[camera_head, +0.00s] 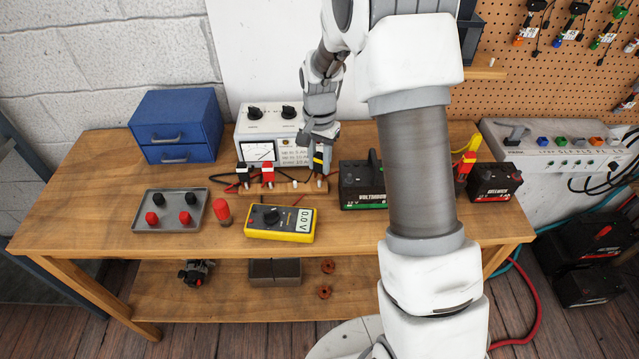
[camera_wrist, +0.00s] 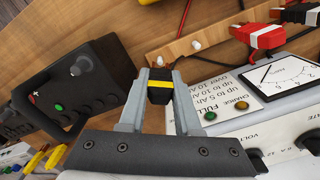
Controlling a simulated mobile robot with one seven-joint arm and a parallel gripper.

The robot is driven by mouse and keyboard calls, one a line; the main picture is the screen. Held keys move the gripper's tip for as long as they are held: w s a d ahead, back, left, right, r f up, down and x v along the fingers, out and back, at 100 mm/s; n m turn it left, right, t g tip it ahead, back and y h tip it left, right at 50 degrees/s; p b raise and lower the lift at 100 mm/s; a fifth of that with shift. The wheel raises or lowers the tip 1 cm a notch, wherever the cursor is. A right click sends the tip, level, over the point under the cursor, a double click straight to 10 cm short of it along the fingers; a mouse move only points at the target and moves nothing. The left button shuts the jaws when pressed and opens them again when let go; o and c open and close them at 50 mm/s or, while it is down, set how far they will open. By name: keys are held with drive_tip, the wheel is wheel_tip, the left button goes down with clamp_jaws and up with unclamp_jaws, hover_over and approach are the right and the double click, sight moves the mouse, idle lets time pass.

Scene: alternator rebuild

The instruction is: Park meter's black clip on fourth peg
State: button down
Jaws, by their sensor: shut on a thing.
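My gripper (camera_head: 320,150) is shut on a black clip with a yellow band (camera_head: 318,161), over the right end of the wooden peg rail (camera_head: 283,188). In the wrist view the clip (camera_wrist: 160,90) sits between both fingers (camera_wrist: 160,100). A white peg (camera_wrist: 160,61) shows just beyond the clip; I cannot tell whether the clip is on it. Another white peg (camera_wrist: 196,45) is bare. A red clip (camera_head: 267,174) and another black clip (camera_head: 243,175) stand on the rail's left half. The yellow multimeter (camera_head: 281,223) lies in front, reading 0.0 V.
A white charger (camera_head: 270,125) stands behind the rail. A black battery (camera_head: 361,186) is close to the gripper's right. A blue drawer box (camera_head: 176,124) and a grey tray (camera_head: 170,222) with red and black caps are at left. The front right of the table is clear.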

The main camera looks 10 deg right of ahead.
drive_tip(key=shift+f+b, duration=0.85)
drive_tip(key=shift+f, duration=0.35)
drive_tip(key=c, duration=0.5)
unclamp_jaws()
wheel_tip(320, 180, up, 9)
drive_tip(key=p, duration=0.5)
drive_tip(key=shift+f+p, duration=0.15)
drive_tip(key=shift+p, duration=0.25)
drive_tip(key=shift+f, duration=0.1)
